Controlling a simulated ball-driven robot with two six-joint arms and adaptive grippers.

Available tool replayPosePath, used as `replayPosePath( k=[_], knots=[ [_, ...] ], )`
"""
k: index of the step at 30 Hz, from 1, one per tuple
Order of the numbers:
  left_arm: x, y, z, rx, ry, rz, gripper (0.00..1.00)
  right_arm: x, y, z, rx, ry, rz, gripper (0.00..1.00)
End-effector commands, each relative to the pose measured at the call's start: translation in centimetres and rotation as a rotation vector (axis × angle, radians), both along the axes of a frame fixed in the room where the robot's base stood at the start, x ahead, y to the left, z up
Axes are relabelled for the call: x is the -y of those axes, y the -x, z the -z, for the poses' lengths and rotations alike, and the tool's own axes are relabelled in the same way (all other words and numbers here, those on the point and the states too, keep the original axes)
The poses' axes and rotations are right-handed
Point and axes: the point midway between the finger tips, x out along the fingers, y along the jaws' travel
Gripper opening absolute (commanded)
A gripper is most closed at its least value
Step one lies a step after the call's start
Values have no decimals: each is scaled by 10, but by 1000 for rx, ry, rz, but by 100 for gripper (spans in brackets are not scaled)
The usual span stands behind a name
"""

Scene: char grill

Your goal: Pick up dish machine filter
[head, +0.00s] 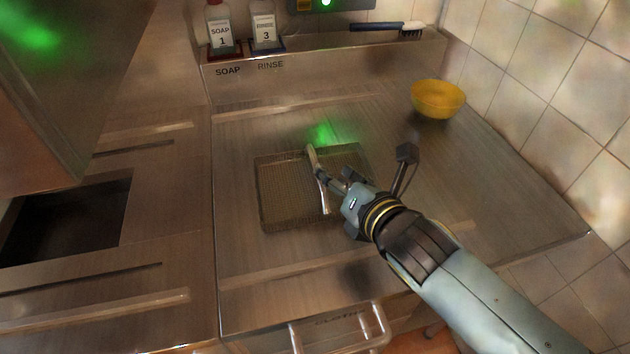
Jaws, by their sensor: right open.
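The dish machine filter (285,190) appears as a shallow rectangular mesh tray lying flat on the steel counter. My right gripper (358,153) is open, its two fingers spread wide. One finger is over the filter's middle, and the other is beyond its right edge. A pale bar (323,197) shows at the filter beside the left finger; I cannot tell whether it is a handle. The gripper and wrist hide part of the filter's right side. I cannot tell whether the finger touches it. My left gripper is not in view.
A yellow bowl (438,98) stands at the back right near the tiled wall. Soap (220,30) and rinse (264,28) bottles and a brush (390,27) sit along the back ledge. A dark opening (65,222) is at left. A clear container (340,332) shows at the front.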

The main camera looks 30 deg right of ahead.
Motion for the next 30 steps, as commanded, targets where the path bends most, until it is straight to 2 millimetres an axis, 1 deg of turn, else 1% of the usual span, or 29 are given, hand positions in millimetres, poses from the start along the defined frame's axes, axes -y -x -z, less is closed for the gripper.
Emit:
replayPosePath(
  k=[1, 2, 5, 10, 13, 17, 22, 23, 30],
  knots=[
    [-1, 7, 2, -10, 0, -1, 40, 0, -6, 2, 1, 0, 0, 41],
    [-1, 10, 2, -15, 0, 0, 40, 1, -8, 2, 1, 0, 1, 41],
    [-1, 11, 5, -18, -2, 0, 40, 0, -14, 6, 0, -2, 1, 41],
    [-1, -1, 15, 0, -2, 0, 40, -7, -38, 20, 0, -3, 2, 41],
    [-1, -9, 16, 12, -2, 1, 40, -6, -51, 23, -1, -2, 1, 41],
    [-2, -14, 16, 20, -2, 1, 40, -6, -58, 25, -2, -2, 0, 41],
    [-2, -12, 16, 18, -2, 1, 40, -6, -58, 24, -2, -3, 1, 41],
    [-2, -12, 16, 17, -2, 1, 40, -6, -58, 24, -2, -3, 1, 40],
    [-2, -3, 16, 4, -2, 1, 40, -6, -57, 24, -2, -3, 1, 8]
  ],
)
